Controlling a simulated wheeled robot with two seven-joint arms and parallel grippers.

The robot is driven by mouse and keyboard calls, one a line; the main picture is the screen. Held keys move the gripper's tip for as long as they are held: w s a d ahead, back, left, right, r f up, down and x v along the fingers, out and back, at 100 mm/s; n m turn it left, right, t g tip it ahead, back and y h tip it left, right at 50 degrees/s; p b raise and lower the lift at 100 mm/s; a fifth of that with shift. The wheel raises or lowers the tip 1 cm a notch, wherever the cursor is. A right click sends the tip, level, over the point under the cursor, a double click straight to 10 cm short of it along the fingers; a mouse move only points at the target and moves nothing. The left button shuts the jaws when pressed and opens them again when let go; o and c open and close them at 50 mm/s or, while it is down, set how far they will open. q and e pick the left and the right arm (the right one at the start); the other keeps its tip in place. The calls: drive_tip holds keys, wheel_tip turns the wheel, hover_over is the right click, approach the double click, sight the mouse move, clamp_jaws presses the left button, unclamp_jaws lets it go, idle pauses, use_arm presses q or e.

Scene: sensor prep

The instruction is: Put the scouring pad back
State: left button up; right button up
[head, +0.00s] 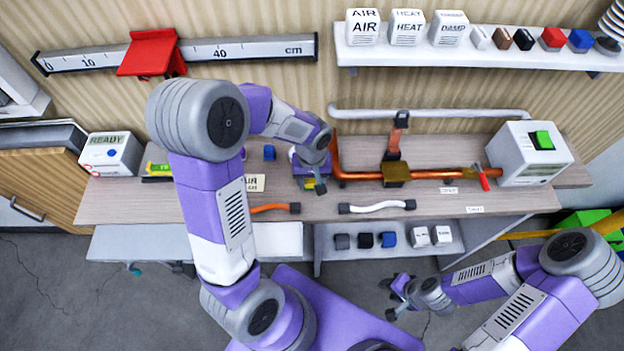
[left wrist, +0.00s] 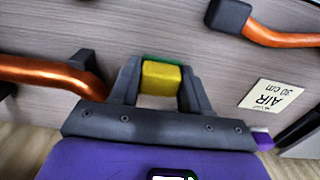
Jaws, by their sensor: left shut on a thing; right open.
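The scouring pad is a small block, yellow with a green layer, in the left wrist view (left wrist: 160,78). My left gripper (left wrist: 158,88) is shut on it, with one finger on each side. In the head view the pad (head: 320,188) shows partly below my left gripper (head: 312,182), over the middle of the workbench (head: 130,205). How far the pad is from the bench top I cannot tell. My right gripper (head: 396,297) is open and empty, out in front of the bench and low at the right.
An orange pipe (head: 345,174) runs right of my left gripper to a white box (head: 530,153). An orange hose (head: 272,208), a white hose (head: 375,207) and an AIR card (head: 254,183) lie nearby. A READY box (head: 110,155) stands left. A lower shelf (head: 335,253) holds small blocks.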

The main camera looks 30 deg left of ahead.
sight(312, 180)
use_arm(q)
drive_tip(key=o, duration=1)
drive_tip(key=shift+f, duration=0.1)
drive_tip(key=shift+r, duration=0.2)
wheel_tip(312, 180, up, 12)
drive_tip(key=p, duration=0.3)
